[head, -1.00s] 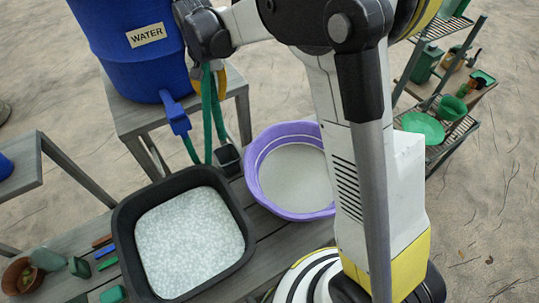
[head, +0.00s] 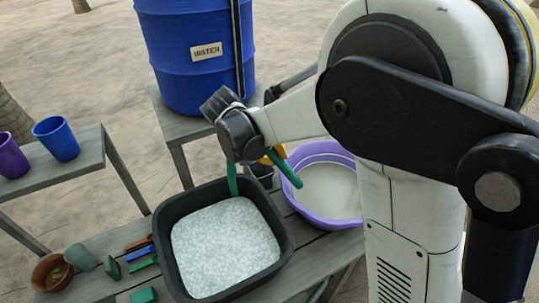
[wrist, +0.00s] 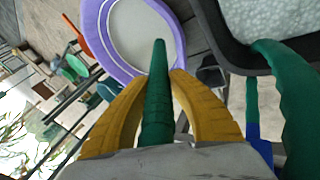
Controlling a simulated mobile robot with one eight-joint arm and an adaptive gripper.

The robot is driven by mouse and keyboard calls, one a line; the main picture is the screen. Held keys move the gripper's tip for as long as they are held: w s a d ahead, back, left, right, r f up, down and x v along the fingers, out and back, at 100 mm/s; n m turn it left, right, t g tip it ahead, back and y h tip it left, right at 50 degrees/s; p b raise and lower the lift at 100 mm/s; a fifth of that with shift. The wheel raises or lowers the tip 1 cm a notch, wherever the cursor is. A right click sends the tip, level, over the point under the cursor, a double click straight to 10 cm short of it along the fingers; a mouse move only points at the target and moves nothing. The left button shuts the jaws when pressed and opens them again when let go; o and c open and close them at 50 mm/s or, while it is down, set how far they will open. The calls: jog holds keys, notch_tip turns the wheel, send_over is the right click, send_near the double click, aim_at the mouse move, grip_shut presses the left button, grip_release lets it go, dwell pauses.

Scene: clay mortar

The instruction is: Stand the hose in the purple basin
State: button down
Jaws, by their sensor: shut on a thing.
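The green hose (head: 287,168) is pinched in my gripper, and its free end points to the purple basin (head: 352,153). In the wrist view the hose (wrist: 156,95) runs out between the yellow fingers of my gripper (wrist: 157,85), and its tip overlaps the near side of the basin (wrist: 95,25). Whether the tip is above or inside the rim I cannot tell. The basin holds a pale grey content. Another stretch of hose hangs by the black tub. In the head view my gripper (head: 270,158) is left of the basin, partly hidden by my wrist.
The black tub (head: 283,232) of pale beads stands left of the basin on the bench. The blue water barrel (head: 190,60) is behind. Small tools and a brown pot (head: 52,273) lie at the left. Purple and blue cups (head: 57,138) stand on a side table.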

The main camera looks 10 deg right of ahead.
aim_at(289, 167)
jog(key=b+x, duration=0.3)
jog(key=x, duration=0.3)
jog(key=s+b+x, duration=0.1)
jog(key=b+x, duration=0.3)
jog(key=x, duration=0.1)
jog(key=s+b+x, duration=0.1)
jog(key=b+x, duration=0.3)
jog(key=x, duration=0.2)
jog(key=shift+d+f, duration=0.2)
jog(key=shift+f, duration=0.35)
jog(key=c, duration=1.2)
grip_release()
jog(key=shift+s, duration=0.1)
jog(key=shift+c, duration=0.2)
jog(key=o, duration=0.6)
jog(key=shift+p+v, duration=0.8)
jog(key=shift+v, duration=0.35)
jog(key=shift+w+d+r+p+v, duration=0.1)
jog(key=shift+p+v, duration=0.75)
jog(key=shift+v, duration=0.55)
jog(key=shift+w+d+r+p+v, duration=0.15)
jog(key=shift+p+v, duration=0.7)
jog(key=shift+v, duration=0.5)
jog(key=shift+s+d+p+v, duration=0.1)
jog(key=shift+p+v, duration=0.75)
jog(key=shift+v, duration=0.55)
